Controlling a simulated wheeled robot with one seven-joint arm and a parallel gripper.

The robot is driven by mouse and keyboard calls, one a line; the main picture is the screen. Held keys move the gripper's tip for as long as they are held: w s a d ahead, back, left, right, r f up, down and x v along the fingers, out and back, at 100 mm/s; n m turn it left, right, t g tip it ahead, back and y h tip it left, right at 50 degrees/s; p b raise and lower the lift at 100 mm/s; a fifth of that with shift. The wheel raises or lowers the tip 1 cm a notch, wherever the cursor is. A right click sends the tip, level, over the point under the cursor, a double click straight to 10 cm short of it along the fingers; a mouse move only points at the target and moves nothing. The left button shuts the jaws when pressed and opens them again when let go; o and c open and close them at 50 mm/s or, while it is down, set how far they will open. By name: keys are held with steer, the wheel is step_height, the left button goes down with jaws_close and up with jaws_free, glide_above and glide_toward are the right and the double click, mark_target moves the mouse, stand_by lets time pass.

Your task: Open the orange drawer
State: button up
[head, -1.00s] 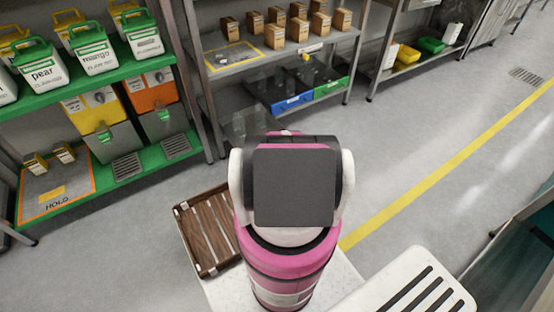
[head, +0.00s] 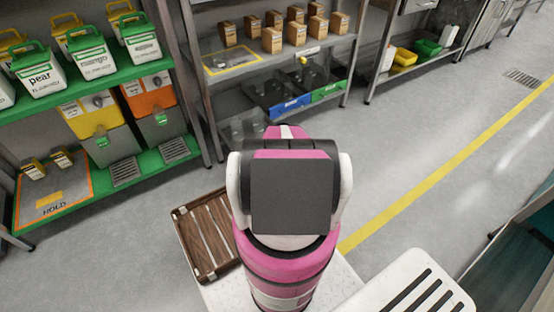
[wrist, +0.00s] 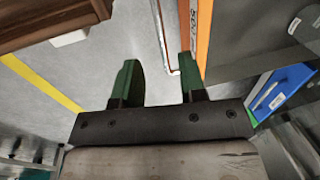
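The only orange-fronted unit in the head view (head: 153,101) stands on the lower green shelf at left. It has a white label and a dark round part on its orange top, with a grey lower body and a green latch. It looks closed. In the wrist view, an orange strip with lettering (wrist: 201,30) lies just beyond the right fingertip; I cannot tell if it belongs to that unit. My gripper (wrist: 160,80) is open and empty, with green-tipped fingers apart. In the head view, my pink arm hides the gripper.
A yellow-fronted unit (head: 92,117) stands left of the orange one. A HOLD mat (head: 50,206) with small boxes lies further left. A blue bin (head: 287,107) and green bin (head: 329,92) sit on the middle rack. A brown slatted tray (head: 205,238) is beside my arm.

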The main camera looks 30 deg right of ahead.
steer(key=shift+s+r, duration=0.15)
steer(key=shift+r, duration=0.55)
steer(key=shift+s+r, duration=0.1)
steer(key=shift+r, duration=0.6)
